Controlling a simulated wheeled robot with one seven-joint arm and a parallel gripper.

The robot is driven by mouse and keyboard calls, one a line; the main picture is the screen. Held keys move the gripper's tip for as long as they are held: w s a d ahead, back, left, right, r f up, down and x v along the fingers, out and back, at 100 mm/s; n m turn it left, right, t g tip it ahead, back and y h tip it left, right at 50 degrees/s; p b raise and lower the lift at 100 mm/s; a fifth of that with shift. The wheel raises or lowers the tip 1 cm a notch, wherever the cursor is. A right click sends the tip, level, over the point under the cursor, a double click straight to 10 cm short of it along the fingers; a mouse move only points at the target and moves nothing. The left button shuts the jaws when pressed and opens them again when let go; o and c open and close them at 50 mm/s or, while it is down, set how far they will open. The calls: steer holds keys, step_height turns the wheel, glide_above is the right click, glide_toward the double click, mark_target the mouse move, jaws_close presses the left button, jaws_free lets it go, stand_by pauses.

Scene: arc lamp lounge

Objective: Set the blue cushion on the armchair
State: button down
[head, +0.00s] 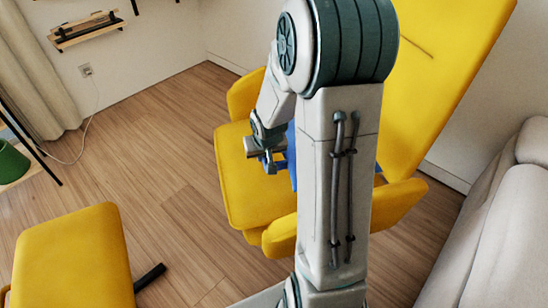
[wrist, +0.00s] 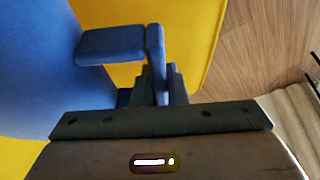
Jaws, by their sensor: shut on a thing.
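The blue cushion (head: 291,155) is mostly hidden behind my arm in the head view; a sliver shows over the armchair seat. In the wrist view the blue cushion (wrist: 35,70) fills the left side. My gripper (head: 267,159) is over the seat, beside the cushion, and is shut on it; the exact grip is hard to make out. The yellow armchair (head: 245,185) has its seat below the gripper and its tall back at the upper right. Its yellow surface (wrist: 200,35) lies behind the gripper in the wrist view. I cannot tell whether the cushion touches the seat.
A yellow footstool (head: 70,260) stands at the lower left. A light grey sofa (head: 500,220) is at the right edge. A green object (head: 12,162) is at the far left. The wooden floor (head: 150,160) between footstool and armchair is clear. A wall shelf (head: 88,30) hangs at upper left.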

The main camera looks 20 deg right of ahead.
steer(key=shift+w+a+f+b, duration=0.45)
steer(key=shift+w+f+b, duration=0.45)
steer(key=shift+w+f, duration=0.95)
steer(key=shift+w+a+f+b, duration=0.5)
steer(key=shift+w+f+b, duration=0.4)
steer(key=shift+w+f, duration=0.9)
steer(key=shift+w+a+f+b, duration=0.45)
steer(key=shift+w+f+b, duration=0.45)
steer(key=shift+w+f, duration=0.95)
steer(key=shift+f, duration=0.1)
steer(key=c, duration=1.9)
jaws_free()
steer(key=shift+f, duration=0.1)
steer(key=o, duration=0.4)
steer(key=shift+o, duration=0.2)
